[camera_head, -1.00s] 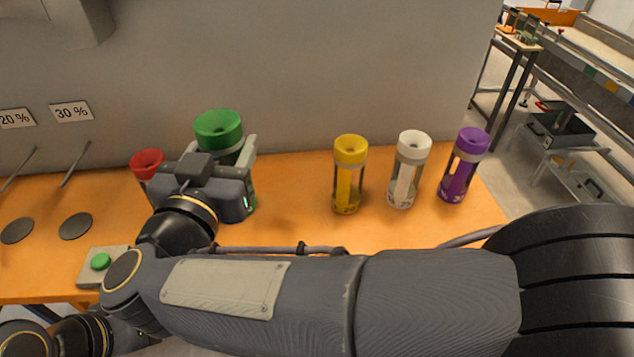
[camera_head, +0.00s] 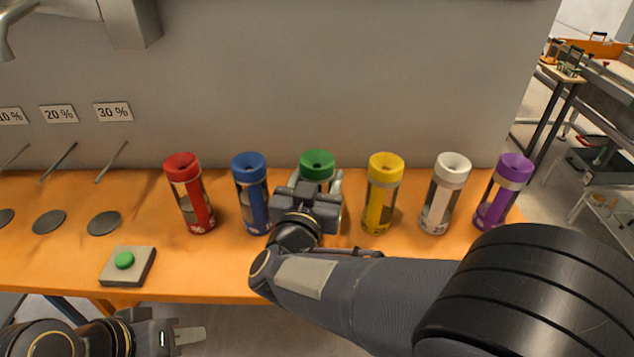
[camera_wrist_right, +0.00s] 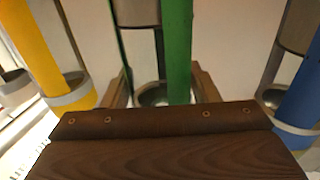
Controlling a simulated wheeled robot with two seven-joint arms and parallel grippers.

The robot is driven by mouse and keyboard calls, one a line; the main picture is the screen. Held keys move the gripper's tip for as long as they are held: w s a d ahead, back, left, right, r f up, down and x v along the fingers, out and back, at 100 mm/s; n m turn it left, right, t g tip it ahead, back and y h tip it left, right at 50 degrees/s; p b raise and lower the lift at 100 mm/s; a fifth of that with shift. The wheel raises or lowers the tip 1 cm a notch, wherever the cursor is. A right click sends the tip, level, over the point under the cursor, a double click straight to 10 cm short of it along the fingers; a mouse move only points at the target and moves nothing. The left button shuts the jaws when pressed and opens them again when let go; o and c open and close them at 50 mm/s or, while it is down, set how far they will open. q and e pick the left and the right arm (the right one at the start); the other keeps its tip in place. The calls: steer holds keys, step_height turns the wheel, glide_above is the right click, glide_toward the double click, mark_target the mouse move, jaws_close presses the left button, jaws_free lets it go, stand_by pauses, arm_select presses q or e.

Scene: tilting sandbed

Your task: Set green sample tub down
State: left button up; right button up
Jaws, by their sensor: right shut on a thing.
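The green sample tub (camera_head: 317,164) stands upright in the row between the blue and yellow tubs. Its green lid is about level with theirs. My right gripper (camera_head: 312,184) is shut around it from the front, one finger on each side, and hides its lower part and base in the head view. In the right wrist view the green tub (camera_wrist_right: 177,50) is between the fingers. I cannot tell whether its base touches the bench. My left gripper (camera_head: 182,337) is low at the bottom left, away from the tubs; its opening is unclear.
The blue tub (camera_head: 252,195) and yellow tub (camera_head: 382,195) stand close on either side. Red (camera_head: 190,195), white (camera_head: 443,195) and purple (camera_head: 502,193) tubs stand further out on the orange bench (camera_head: 220,270). A green button box (camera_head: 128,265) sits front left. A wall is behind.

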steer(key=shift+f, duration=0.2)
steer(key=shift+f, duration=0.15)
steer(key=o, duration=1.2)
steer(key=v, duration=1.2)
steer(key=shift+r, duration=0.25)
